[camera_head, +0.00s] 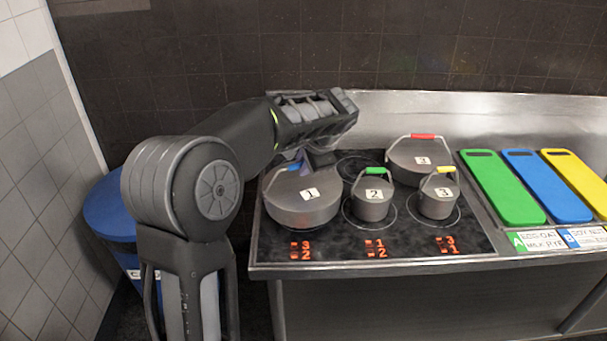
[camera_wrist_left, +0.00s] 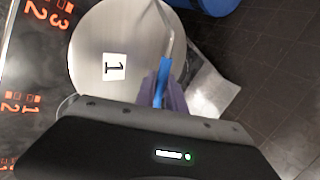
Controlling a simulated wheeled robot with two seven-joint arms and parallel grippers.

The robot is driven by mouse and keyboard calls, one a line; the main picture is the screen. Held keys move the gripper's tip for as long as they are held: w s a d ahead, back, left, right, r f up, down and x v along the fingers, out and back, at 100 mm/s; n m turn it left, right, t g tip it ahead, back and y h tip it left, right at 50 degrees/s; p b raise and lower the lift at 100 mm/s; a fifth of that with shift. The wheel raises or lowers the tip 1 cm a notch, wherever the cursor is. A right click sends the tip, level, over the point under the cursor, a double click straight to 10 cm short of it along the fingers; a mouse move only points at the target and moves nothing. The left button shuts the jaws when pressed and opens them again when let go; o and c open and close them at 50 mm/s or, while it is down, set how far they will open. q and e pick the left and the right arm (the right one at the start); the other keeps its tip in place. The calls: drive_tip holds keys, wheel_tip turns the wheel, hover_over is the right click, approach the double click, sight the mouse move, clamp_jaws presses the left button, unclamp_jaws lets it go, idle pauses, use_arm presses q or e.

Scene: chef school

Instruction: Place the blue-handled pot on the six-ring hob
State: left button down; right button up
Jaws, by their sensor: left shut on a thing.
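The blue-handled pot (camera_head: 302,203) is a wide grey pot with a label "1", at the left side of the black six-ring hob (camera_head: 400,238). It appears upright on or just above the hob's front left; I cannot tell whether its base touches. My left gripper (camera_head: 306,161) reaches down from behind and is shut on the pot's blue handle. In the left wrist view the fingers (camera_wrist_left: 163,92) close around the blue handle, and the pot's lid (camera_wrist_left: 112,60) with its label shows beyond. My right gripper is not in view.
A green-handled pot (camera_head: 371,198), a yellow-handled pot (camera_head: 438,199) and a red-handled pot (camera_head: 414,163) stand on the hob. Green (camera_head: 503,188), blue (camera_head: 548,187) and yellow (camera_head: 583,181) boards lie to the right. A blue-lidded bin (camera_head: 104,212) stands left.

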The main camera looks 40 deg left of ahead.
sight(301, 180)
use_arm(q)
wheel_tip(301, 180, down, 3)
drive_tip(key=shift+r, duration=0.1)
drive_tip(key=shift+f, duration=0.2)
drive_tip(key=c, duration=1.4)
unclamp_jaws()
drive_tip(key=shift+r, duration=0.2)
drive_tip(key=shift+s+d+r, duration=0.1)
drive_tip(key=shift+d+r, duration=0.05)
drive_tip(key=shift+d, duration=0.05)
drive_tip(key=b+v, duration=0.1)
drive_tip(key=v, duration=1)
drive_tip(key=shift+r+b, duration=0.15)
drive_tip(key=shift+b, duration=0.2)
